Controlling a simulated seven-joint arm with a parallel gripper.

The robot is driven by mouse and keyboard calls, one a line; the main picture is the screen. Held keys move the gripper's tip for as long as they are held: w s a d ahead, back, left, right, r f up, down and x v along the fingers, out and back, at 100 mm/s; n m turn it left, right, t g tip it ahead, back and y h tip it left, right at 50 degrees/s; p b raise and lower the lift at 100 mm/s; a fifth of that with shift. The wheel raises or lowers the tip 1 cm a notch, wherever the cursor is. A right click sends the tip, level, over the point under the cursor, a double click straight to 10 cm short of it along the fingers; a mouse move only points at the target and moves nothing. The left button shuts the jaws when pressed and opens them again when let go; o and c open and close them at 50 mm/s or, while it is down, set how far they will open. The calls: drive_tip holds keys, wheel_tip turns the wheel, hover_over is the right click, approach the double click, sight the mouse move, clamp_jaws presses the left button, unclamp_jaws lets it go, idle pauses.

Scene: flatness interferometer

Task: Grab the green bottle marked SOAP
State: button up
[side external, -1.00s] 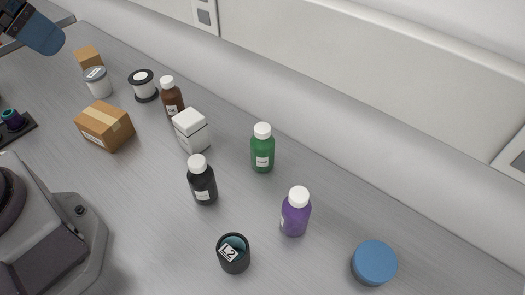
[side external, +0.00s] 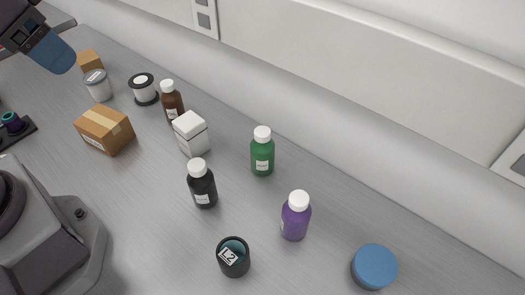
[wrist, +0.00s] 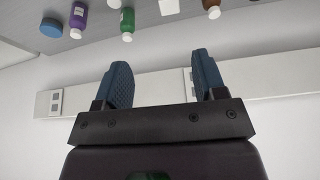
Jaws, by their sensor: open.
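The green bottle (side external: 262,155) with a white cap and a white label stands upright on the grey bench; the label's lettering is too small to read. It also shows near the top of the wrist view (wrist: 127,20), beyond my fingers. My gripper (wrist: 160,72) is open with two blue fingers and nothing between them. In the side view only its blue end (side external: 52,52) shows at the top left, raised above the bench and far from the green bottle.
A black bottle (side external: 202,186), a purple bottle (side external: 295,218) and a white box (side external: 191,135) stand around the green bottle. A brown bottle (side external: 172,102), cardboard box (side external: 105,130), dark L2 cup (side external: 233,260) and blue round container (side external: 374,267) stand farther off. A wall runs behind.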

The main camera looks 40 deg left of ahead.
wheel_tip(320, 180, down, 4)
drive_tip(key=w+d+m+g, duration=0.1)
drive_tip(key=d+m+g, duration=0.1)
drive_tip(key=g, duration=0.1)
drive_tip(key=m+t+y, duration=0.4)
drive_tip(key=m+t, duration=1.2)
drive_tip(key=m, duration=1.5)
hover_over(266, 128)
drive_tip(key=v, duration=0.2)
drive_tip(key=f, duration=1.4)
drive_tip(key=shift+s+a, duration=0.1)
drive_tip(key=shift+s, duration=0.15)
wheel_tip(266, 128, down, 2)
drive_tip(key=shift+f, duration=0.1)
wheel_tip(266, 128, down, 4)
drive_tip(key=shift+r, duration=0.1)
drive_tip(key=shift+w+a+f, duration=0.1)
drive_tip(key=shift+w+f, duration=0.1)
drive_tip(key=shift+w, duration=0.25)
drive_tip(key=shift+w+a+f, duration=0.1)
drive_tip(key=shift+w+f, duration=0.05)
drive_tip(key=shift+w, duration=0.9)
clamp_jaws()
